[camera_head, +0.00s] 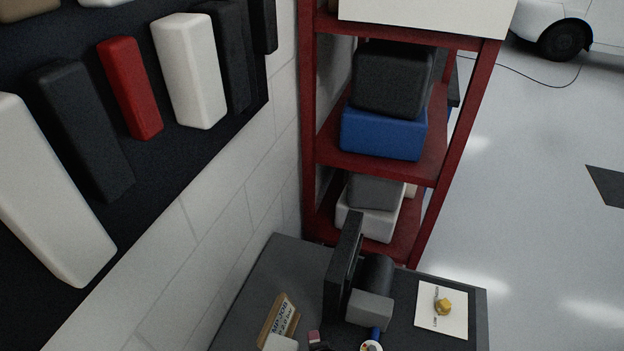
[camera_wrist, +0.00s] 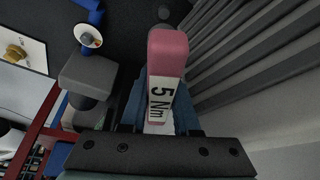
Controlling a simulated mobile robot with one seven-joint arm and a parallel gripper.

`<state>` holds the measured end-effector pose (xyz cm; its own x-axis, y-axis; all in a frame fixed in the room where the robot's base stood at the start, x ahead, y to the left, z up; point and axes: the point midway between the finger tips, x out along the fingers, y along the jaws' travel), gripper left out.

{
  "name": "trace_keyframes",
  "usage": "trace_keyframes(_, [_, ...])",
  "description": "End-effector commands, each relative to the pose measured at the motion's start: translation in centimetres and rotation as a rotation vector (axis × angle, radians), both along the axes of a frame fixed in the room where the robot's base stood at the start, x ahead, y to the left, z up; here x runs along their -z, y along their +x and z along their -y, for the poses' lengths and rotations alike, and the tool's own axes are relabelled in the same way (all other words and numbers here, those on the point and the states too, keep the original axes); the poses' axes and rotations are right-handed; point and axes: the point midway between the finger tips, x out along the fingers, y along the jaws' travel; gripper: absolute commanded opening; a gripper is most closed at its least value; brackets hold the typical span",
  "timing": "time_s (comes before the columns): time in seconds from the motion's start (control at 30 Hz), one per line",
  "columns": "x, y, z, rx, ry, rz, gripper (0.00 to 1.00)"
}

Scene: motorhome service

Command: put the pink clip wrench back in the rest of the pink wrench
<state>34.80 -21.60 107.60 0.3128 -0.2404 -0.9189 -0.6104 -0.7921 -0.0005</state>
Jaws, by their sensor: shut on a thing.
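The pink clip wrench (camera_wrist: 168,52) shows in the wrist view with a white label reading "5 Nm". My gripper (camera_wrist: 160,100) is shut on it, with blue fingers on either side of the label. The wrench's pink end points away from my gripper. In the head view, a small pink piece (camera_head: 314,337) shows at the bottom edge above the dark bench; most of the wrench and my gripper are outside that frame. I cannot make out the rest of the pink wrench in either view.
The grey bench (camera_head: 405,318) carries an upright dark plate (camera_head: 343,266), a grey block (camera_head: 370,308), a gauge (camera_head: 371,346), a labelled tan block (camera_head: 279,318) and a white card (camera_head: 429,317) with a brass fitting. A red shelf (camera_head: 309,130) stands behind. Ribbed grey surfaces lie right in the wrist view.

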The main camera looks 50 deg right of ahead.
Motion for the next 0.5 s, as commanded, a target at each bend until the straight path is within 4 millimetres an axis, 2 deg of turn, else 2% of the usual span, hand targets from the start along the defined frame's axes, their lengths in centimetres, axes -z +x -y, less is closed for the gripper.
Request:
trace_keyframes(0.37, [-0.2, 0.1, -0.1, -0.002, -0.001, 0.002, 0.0])
trace_keyframes(0.5, [1.2, 0.1, 0.0, -0.002, -0.002, 0.002, 0.0])
